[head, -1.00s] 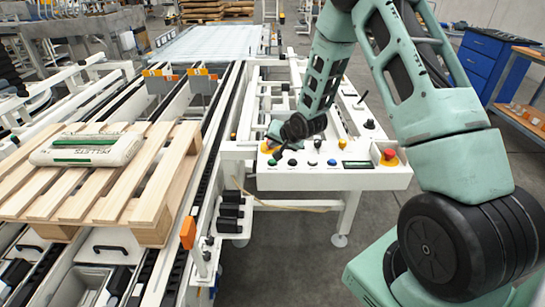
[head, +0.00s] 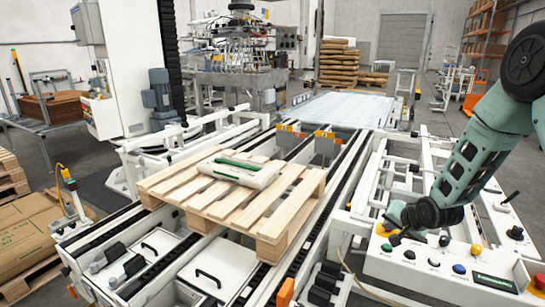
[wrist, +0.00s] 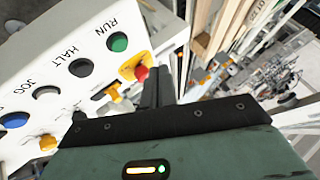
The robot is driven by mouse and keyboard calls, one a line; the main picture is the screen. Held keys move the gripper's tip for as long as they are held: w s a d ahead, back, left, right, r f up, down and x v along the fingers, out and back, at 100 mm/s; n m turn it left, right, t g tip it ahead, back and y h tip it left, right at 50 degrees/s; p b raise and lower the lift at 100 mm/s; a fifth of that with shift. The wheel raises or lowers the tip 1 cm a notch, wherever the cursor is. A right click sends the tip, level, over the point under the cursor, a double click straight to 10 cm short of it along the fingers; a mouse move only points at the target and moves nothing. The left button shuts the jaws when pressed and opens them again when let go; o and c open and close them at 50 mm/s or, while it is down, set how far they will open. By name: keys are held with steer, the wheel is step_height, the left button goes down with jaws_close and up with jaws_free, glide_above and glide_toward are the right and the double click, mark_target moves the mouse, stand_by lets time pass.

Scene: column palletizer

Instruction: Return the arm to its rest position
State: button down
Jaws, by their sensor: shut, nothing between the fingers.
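My gripper (head: 394,238) is at the left end of the white control panel (head: 418,287) in the head view, where its fingers are too small to make out clearly. In the wrist view my gripper's dark fingers (wrist: 160,86) are together with nothing between them. They are close to a red and yellow knob (wrist: 137,68) on the panel; contact cannot be told. My arm (head: 474,150) reaches down to the panel from the upper right, bent, with its black wrist low over the panel.
The panel carries a green RUN button (wrist: 117,42), a HALT button (wrist: 80,67) and a blue button (wrist: 14,120). A wooden pallet (head: 275,210) with a white bag (head: 240,172) sits on the conveyor to the left.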

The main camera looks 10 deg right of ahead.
steer(key=s+a+r+n+g+y, duration=0.15)
steer(key=s+a+r+n, duration=0.3)
steer(key=s+a, duration=0.5)
steer(key=s+a+r+n+g, duration=0.35)
steer(key=s+a+r, duration=0.25)
steer(key=a, duration=0.7)
steer(key=s+a+r+n+g, duration=0.1)
steer(key=s+n, duration=0.1)
steer(key=s, duration=0.5)
steer(key=s+a+r+n+g+h, duration=0.1)
steer(key=s+r+n, duration=0.1)
steer(key=s, duration=0.6)
steer(key=s+a+r+n+g, duration=0.1)
steer(key=s+a+n, duration=0.1)
steer(key=s, duration=0.5)
steer(key=shift+s+r+n+g, duration=0.15)
steer(key=shift+r+n+g, duration=0.2)
steer(key=shift+n, duration=0.45)
stand_by(1.7)
